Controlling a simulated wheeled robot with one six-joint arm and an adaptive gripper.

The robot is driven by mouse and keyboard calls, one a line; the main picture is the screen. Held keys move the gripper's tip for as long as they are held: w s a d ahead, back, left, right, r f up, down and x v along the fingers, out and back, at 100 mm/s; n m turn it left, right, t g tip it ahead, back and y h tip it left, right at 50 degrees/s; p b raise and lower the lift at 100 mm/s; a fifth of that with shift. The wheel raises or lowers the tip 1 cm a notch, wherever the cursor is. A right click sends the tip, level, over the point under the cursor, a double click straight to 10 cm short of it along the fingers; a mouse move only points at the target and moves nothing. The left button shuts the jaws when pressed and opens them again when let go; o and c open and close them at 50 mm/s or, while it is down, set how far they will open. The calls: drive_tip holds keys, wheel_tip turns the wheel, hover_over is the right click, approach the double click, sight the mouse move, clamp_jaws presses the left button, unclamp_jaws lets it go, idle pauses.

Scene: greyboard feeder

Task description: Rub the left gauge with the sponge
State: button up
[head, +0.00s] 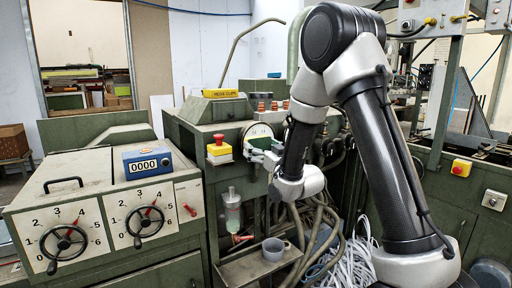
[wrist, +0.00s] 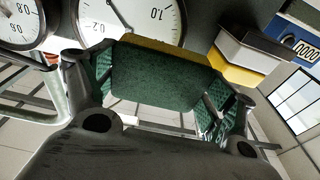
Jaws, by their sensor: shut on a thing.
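My gripper (wrist: 160,94) is shut on the sponge (wrist: 155,72), which has a green face and a yellow edge. The sponge sits crosswise between the two fingers. In the wrist view its yellow edge overlaps the lower part of a white dial gauge (wrist: 128,18); I cannot tell whether they touch. A second gauge (wrist: 20,22) is at the upper left, clear of the sponge. In the head view my gripper (head: 262,156) is right in front of a white gauge (head: 257,131), hiding its lower part. The other gauge is hidden behind my arm there.
A yellow box with a red button (head: 219,149) is close left of my gripper. A blue counter (head: 147,162) stands on the left cabinet. A grey mug (head: 273,249) stands on a shelf below, beside hanging hoses (head: 320,225).

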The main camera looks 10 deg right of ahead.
drive_tip(key=shift+s+d, duration=0.15)
drive_tip(key=shift+s, duration=0.3)
drive_tip(key=shift+s, duration=0.1)
drive_tip(key=shift+r+v, duration=0.2)
drive_tip(key=shift+v, duration=1.2)
